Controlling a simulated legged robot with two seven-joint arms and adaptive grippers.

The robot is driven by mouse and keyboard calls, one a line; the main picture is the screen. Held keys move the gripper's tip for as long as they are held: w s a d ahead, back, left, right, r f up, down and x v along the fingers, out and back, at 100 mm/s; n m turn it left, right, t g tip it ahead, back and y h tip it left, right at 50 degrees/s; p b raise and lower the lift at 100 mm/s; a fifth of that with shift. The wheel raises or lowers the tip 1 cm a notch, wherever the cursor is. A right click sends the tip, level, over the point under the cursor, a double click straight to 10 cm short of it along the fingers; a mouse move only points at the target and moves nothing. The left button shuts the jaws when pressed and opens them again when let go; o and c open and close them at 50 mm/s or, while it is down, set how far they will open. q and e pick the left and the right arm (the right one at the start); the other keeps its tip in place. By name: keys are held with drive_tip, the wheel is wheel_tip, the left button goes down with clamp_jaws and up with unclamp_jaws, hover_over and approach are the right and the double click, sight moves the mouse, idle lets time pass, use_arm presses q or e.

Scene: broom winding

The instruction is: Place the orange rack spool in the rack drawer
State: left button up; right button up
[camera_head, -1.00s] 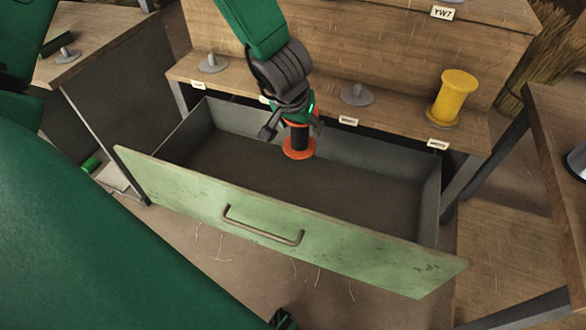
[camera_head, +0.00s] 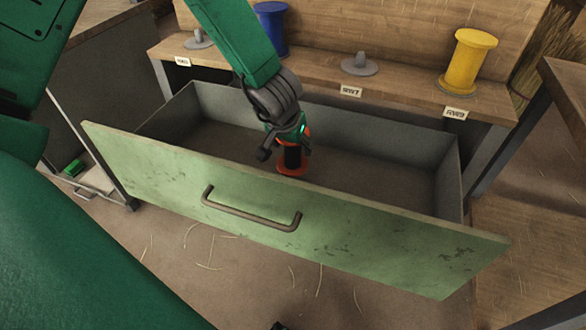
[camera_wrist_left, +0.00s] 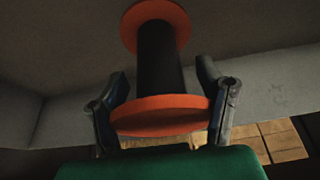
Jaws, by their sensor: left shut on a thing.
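The orange rack spool (camera_head: 292,169) has orange flanges and a dark wound middle. My left gripper (camera_head: 284,150) is shut on it and holds it upright inside the open rack drawer (camera_head: 225,145). In the left wrist view the spool (camera_wrist_left: 158,60) stands between the two fingers of my left gripper (camera_wrist_left: 163,105), with its near flange by them. The far flange is close to the drawer floor; I cannot tell whether it touches. The drawer has grey walls and a worn green front with a handle (camera_head: 250,212). My right gripper does not show.
A rack shelf (camera_head: 300,75) behind the drawer carries a yellow spool (camera_head: 468,60), a blue spool (camera_head: 272,25) partly behind my arm, and empty grey holders (camera_head: 359,63). A wooden table (camera_head: 565,90) stands at the right. The drawer floor around the spool is clear.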

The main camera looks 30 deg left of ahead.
sight(285, 142)
use_arm(q)
drive_tip(key=f, duration=0.1)
drive_tip(key=f+b, duration=0.1)
drive_tip(key=f, duration=0.1)
drive_tip(key=f+b, duration=0.1)
drive_tip(key=f, duration=0.1)
drive_tip(key=shift+a+f, duration=0.2)
drive_tip(key=shift+a, duration=0.15)
drive_tip(key=shift+d+r, duration=0.15)
drive_tip(key=o, duration=1.3)
drive_tip(key=p+v, duration=0.5)
drive_tip(key=v, duration=0.6)
drive_tip(key=shift+s+r, duration=0.2)
drive_tip(key=shift+r, duration=0.3)
